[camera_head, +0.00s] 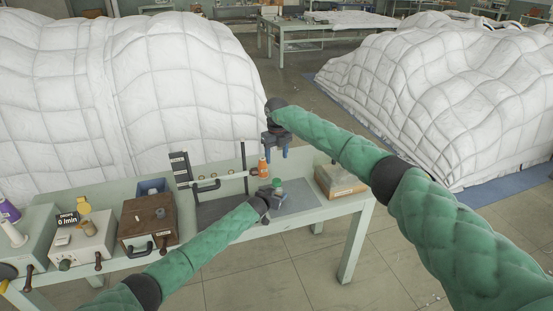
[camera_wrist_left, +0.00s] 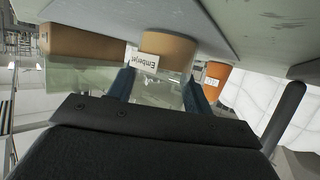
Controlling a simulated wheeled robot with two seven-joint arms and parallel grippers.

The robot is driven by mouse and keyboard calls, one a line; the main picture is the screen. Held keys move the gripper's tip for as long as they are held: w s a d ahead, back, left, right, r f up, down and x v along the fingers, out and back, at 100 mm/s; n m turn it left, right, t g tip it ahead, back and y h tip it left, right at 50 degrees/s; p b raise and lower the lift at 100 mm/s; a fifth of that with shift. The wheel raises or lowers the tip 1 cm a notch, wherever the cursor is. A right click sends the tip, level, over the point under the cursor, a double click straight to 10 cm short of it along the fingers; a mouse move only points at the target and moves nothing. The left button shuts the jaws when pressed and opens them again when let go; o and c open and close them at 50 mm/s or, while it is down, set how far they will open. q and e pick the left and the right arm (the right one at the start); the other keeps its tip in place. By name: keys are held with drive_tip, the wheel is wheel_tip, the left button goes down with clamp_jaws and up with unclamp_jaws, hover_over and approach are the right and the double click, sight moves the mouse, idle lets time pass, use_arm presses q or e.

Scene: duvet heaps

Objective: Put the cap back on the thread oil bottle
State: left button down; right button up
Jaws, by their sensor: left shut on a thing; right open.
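In the left wrist view this container (camera_wrist_left: 172,46) has a tan part with a white label and a clear greenish part between the fingers (camera_wrist_left: 160,88). An orange bottle (camera_head: 264,168) with a pale label stands just behind it, also in the left wrist view (camera_wrist_left: 216,80). I cannot tell which is the thread oil bottle, and no loose cap is clear. My right gripper (camera_head: 276,152) is open and empty, fingers down, above and behind them.
A dark stand with a rail (camera_head: 182,168), a brown box (camera_head: 149,219) and a small counter device (camera_head: 82,243) are to the left. White duvet heaps (camera_head: 120,90) rise behind.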

use_arm(q)
drive_tip(key=c, duration=0.5)
unclamp_jaws()
drive_tip(key=shift+s, duration=0.1)
drive_tip(key=shift+s+a+r+b, duration=0.15)
drive_tip(key=shift+s+a+b, duration=0.15)
drive_tip(key=shift+s, duration=0.25)
drive_tip(key=b+v, duration=0.1)
drive_tip(key=v, duration=0.4)
drive_tip(key=shift+s+a+r+b, duration=0.3)
drive_tip(key=shift+s+r+b, duration=0.1)
drive_tip(key=shift+s, duration=0.1)
